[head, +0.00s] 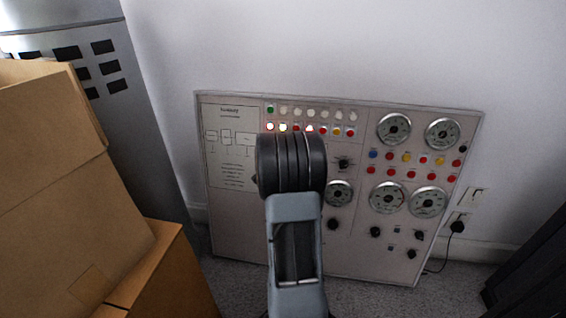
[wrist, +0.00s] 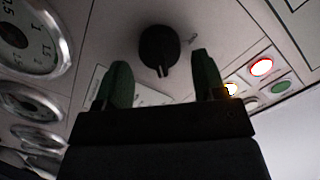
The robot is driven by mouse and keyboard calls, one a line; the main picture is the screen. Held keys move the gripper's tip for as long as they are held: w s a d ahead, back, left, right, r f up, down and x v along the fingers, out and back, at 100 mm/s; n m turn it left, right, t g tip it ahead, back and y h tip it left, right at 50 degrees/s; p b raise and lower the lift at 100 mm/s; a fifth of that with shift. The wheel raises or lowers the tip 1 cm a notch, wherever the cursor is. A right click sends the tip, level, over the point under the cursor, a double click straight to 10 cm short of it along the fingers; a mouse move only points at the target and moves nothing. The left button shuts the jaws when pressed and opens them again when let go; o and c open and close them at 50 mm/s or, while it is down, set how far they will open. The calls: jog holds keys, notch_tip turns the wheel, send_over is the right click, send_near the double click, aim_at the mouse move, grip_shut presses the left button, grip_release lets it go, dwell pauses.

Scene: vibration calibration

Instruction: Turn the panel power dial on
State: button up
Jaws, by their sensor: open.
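The panel (head: 240,230) leans against the white wall in the head view. A black dial (wrist: 158,46) shows on its face in the wrist view, its pointer ridge directed toward the bottom of the picture. I cannot tell which of the panel's knobs in the head view it is. My gripper (wrist: 162,62) is open, its two green fingers either side of the dial in the picture. The dial appears beyond the fingertips, with nothing held. In the head view my arm covers part of the panel and hides the gripper.
Cardboard boxes (head: 60,180) stand close on the left, before a grey cabinet (head: 150,120). Round gauges (head: 394,129) and coloured lamps (wrist: 262,67) surround the panel's knobs. A plug and cable (head: 457,227) are at the right, near a dark object (head: 530,270).

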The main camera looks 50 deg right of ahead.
jog(key=p+v, duration=0.3)
jog(key=v, duration=1)
jog(key=shift+a+p, duration=0.3)
jog(key=shift+r, duration=0.15)
jog(key=w+a+r+n+y+p, duration=0.2)
jog(key=a+r+n+y+p, duration=0.25)
jog(key=a+r+p, duration=0.4)
jog(key=w+a+r+n+y+p, duration=0.2)
jog(key=a+r+n+y+p, duration=0.25)
jog(key=a+r+p, duration=0.45)
jog(key=s+a+r+n+g+y+p, duration=0.1)
jog(key=s+a+r+n+p, duration=0.2)
jog(key=a+r+p, duration=0.1)
jog(key=s+a+r+n+g+y+p, duration=0.1)
jog(key=s+a+r+n+p, duration=0.3)
jog(key=r, duration=0.5)
jog(key=s+a+r+n+g+y+p, duration=0.1)
jog(key=s+a+r+n+g+p, duration=0.2)
jog(key=r+p, duration=0.3)
jog(key=shift+s+a+r+n+p, duration=0.4)
jog(key=shift+s+a+p, duration=0.3)
jog(key=shift+p, duration=0.35)
jog(key=shift+s+r, duration=0.1)
jog(key=shift+s, duration=0.25)
